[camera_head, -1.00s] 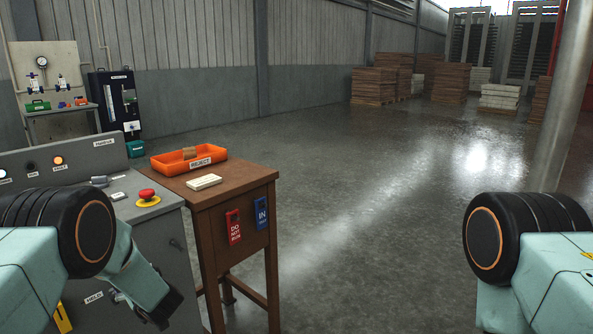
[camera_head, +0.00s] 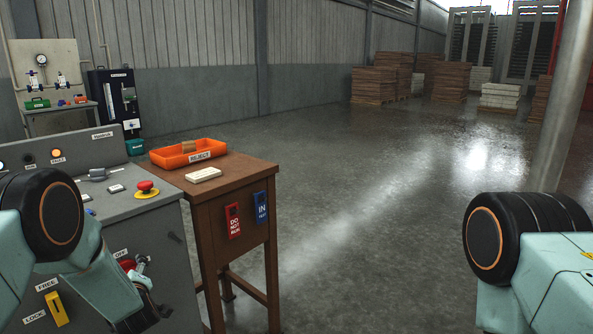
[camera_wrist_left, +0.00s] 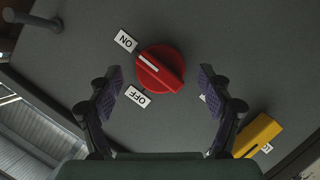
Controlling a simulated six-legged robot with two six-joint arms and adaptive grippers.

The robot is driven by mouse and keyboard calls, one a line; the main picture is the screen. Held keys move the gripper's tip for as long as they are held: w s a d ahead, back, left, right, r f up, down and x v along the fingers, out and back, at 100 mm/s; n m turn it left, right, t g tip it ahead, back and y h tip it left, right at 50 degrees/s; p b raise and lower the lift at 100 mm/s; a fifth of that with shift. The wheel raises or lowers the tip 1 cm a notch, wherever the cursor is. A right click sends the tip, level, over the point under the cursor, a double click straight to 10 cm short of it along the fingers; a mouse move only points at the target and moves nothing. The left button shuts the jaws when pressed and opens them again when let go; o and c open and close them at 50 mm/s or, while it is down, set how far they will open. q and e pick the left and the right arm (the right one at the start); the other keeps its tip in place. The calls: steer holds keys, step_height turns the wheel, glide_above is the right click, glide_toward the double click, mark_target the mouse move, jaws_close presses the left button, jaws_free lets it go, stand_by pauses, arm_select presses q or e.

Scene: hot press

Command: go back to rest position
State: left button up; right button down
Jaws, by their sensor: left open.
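My left gripper (camera_head: 150,286) is beside the front face of the grey control console (camera_head: 160,225), at the lower left of the head view. In the left wrist view, its two fingers (camera_wrist_left: 158,84) are spread apart and empty, one on each side of a red rotary knob (camera_wrist_left: 166,72). The knob (camera_head: 127,264) is partly hidden in the head view. I cannot tell the gap to it. Only my right arm's links show; its gripper is out of view.
A yellow handle (camera_head: 56,308) sits low on the console, a red emergency button (camera_head: 146,187) on top. Right of it stands a brown table (camera_head: 245,175) with an orange reject tray (camera_head: 160,160) and a pale block (camera_head: 203,175). Open floor lies beyond.

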arm_select(q)
steer(key=shift+s+a+f+n+t+b, duration=0.15)
steer(key=shift+n+t+b, duration=0.5)
steer(key=shift+n+b, duration=0.65)
steer(key=shift+w+d+f+n+t+b, duration=0.1)
steer(key=shift+n+t+b, duration=0.6)
steer(key=shift+n+b, duration=0.6)
steer(key=shift+s+a+f+n+t+b, duration=0.15)
steer(key=shift+n+t+b, duration=0.5)
steer(key=shift+n+b, duration=0.65)
